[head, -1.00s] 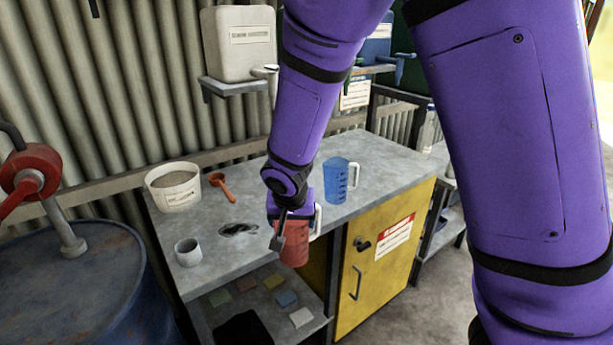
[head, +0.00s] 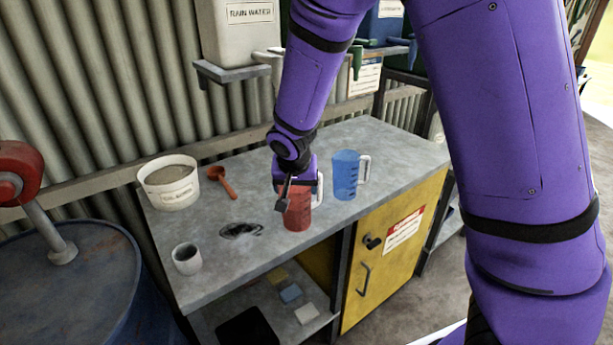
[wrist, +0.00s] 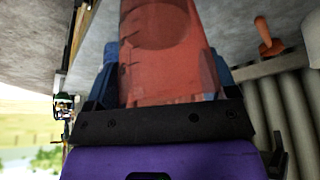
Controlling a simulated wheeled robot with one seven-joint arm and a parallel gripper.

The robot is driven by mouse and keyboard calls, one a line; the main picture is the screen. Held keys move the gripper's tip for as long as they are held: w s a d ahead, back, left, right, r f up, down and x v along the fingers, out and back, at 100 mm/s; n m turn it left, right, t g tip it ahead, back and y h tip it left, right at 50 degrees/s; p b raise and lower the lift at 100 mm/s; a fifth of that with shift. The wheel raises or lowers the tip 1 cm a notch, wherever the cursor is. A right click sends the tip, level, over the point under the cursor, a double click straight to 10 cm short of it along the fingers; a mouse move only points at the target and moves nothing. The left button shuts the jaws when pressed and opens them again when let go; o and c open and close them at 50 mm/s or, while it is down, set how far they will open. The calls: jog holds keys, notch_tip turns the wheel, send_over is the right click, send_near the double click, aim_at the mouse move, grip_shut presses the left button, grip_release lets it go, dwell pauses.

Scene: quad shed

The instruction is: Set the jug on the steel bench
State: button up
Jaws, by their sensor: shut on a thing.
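A red translucent jug (head: 298,212) with a white handle is held by my gripper (head: 287,190) in the head view. It appears upright at the front edge of the steel bench (head: 215,272); I cannot tell whether its base touches the top. In the wrist view the red jug (wrist: 165,50) fills the space beyond my gripper (wrist: 160,112), which is shut on it. A blue jug (head: 345,176) with a white handle stands on the bench just right of the red one.
On the bench are a white tub (head: 168,187), a red scoop (head: 221,183), a grey cup (head: 187,258) and a dark stain (head: 240,231). A yellow cabinet (head: 380,270) is below. A blue drum (head: 70,290) stands at left.

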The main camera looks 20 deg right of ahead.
jog(key=w+d+f, duration=0.4)
jog(key=w+d, duration=0.1)
jog(key=w, duration=0.4)
jog(key=shift+d+f, duration=0.25)
jog(key=shift+d, duration=0.05)
jog(key=shift+f, duration=0.15)
jog(key=o, duration=1.5)
jog(key=s+d+r, duration=0.1)
jog(key=s+r, duration=0.4)
jog(key=r, duration=0.5)
jog(key=s+d+r, duration=0.1)
jog(key=s+r, duration=0.4)
jog(key=r, duration=0.4)
jog(key=s+d+r+n, duration=0.1)
jog(key=s+r, duration=0.2)
jog(key=s, duration=0.6)
jog(key=s+d+r+n+y, duration=0.1)
jog(key=s+d+r, duration=0.1)
jog(key=s, duration=0.7)
jog(key=s+d+r+n, duration=0.2)
jog(key=s+r, duration=0.2)
jog(key=s, duration=0.5)
jog(key=shift+s+r+t+y, duration=0.15)
jog(key=shift+r+t+y, duration=0.15)
jog(key=shift+r+t, duration=0.1)
